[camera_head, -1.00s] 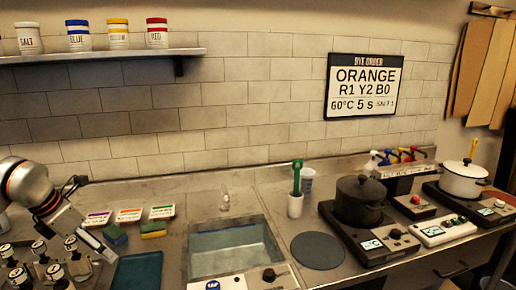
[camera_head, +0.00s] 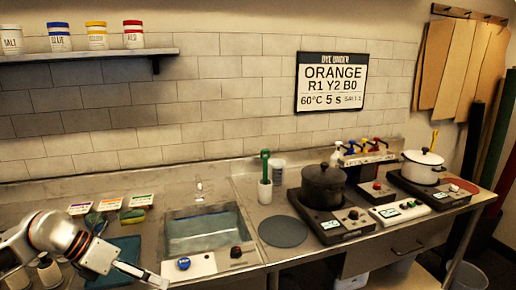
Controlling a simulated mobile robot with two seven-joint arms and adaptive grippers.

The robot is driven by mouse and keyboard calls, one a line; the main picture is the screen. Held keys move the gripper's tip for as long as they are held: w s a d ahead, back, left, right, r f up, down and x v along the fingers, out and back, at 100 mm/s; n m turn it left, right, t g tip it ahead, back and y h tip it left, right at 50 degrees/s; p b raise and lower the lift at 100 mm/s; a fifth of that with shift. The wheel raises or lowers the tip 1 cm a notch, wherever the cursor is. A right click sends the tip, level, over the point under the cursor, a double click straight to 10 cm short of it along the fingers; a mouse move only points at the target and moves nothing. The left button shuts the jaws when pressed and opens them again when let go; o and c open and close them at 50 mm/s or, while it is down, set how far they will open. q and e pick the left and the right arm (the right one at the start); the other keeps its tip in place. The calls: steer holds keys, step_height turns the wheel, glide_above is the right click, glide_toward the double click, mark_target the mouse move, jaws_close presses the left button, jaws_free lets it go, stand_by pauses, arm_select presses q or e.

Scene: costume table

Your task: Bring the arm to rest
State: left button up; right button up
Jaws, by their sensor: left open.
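My left arm comes in at the lower left. Its gripper (camera_head: 140,275) is low over the counter, near the blue-green mat (camera_head: 126,250) and left of the sink's front panel. The gripper is open, and I see nothing between its fingers. My right gripper is not in view.
The sink (camera_head: 205,232) is right of the gripper, with a control panel (camera_head: 210,261) in front. A dark pot (camera_head: 323,184) and a white pot (camera_head: 422,166) stand on hotplates. A round grey mat (camera_head: 283,231) lies clear.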

arm_select(q)
steer(key=s+d+n+t+h, duration=0.35)
steer(key=d+n+h, duration=0.45)
steer(key=d, duration=0.8)
steer(key=s+a+f+n+t+y, duration=0.1)
steer(key=a+f+n+t+y, duration=0.3)
steer(key=f+n, duration=0.5)
steer(key=s+a+f+n+t+y, duration=0.15)
steer(key=f+n+t+y, duration=0.4)
steer(key=n, duration=0.75)
steer(key=s+a+f+n+g+y, duration=0.2)
steer(key=s+f+n+g+y, duration=0.2)
steer(key=s+f+n, duration=0.3)
steer(key=s+f+g, duration=0.1)
steer(key=s+f, duration=0.4)
steer(key=f, duration=0.2)
steer(key=shift+f, duration=0.3)
steer(key=shift+s+a+y, duration=0.1)
steer(key=shift+y, duration=0.15)
